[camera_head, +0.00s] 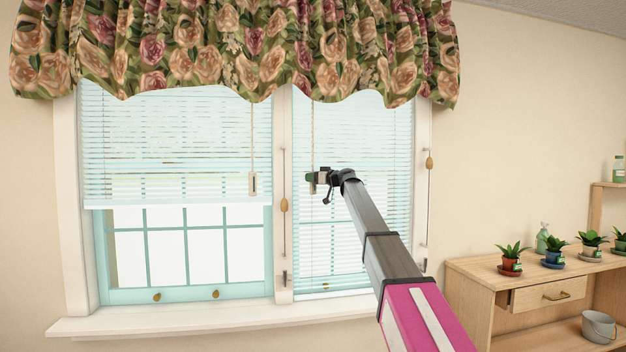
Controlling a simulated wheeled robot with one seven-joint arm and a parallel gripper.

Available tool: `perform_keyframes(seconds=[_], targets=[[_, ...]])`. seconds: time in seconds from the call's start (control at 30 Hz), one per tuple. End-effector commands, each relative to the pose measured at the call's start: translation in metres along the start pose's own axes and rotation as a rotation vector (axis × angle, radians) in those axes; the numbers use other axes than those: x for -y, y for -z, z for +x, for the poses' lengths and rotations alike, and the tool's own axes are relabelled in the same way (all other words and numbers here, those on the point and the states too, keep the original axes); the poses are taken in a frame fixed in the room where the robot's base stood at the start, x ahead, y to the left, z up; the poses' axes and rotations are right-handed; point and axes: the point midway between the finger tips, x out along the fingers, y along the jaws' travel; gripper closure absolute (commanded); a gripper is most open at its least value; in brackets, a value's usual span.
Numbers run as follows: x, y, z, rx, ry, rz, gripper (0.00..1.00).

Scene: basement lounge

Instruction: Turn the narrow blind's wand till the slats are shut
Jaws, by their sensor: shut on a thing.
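The narrow blind (380,140) hangs over the right-hand window and reaches down nearly to its sill. Its pale slats show thin gaps, and window bars show faintly through the lower part. Its thin wand (312,135) hangs near the blind's left edge. My gripper (317,179) reaches in from the lower right, at the wand's lower part, and is shut on it. The fingers are small in view, and they hide the stretch of wand between them.
A wider blind (170,150) covers the upper left window, with a cord and tassel (253,183). Another cord with a wooden knob (284,205) hangs on the middle post. A floral valance (230,50) hangs above. A wooden shelf (480,268) with potted plants stands right.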

Motion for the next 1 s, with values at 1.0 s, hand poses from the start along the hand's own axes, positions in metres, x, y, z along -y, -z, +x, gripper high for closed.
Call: perform_keyframes(seconds=[1.0], targets=[[0.0001, -0.0007, -0.0004, 0.001, 0.510, 0.000, 0.83]])
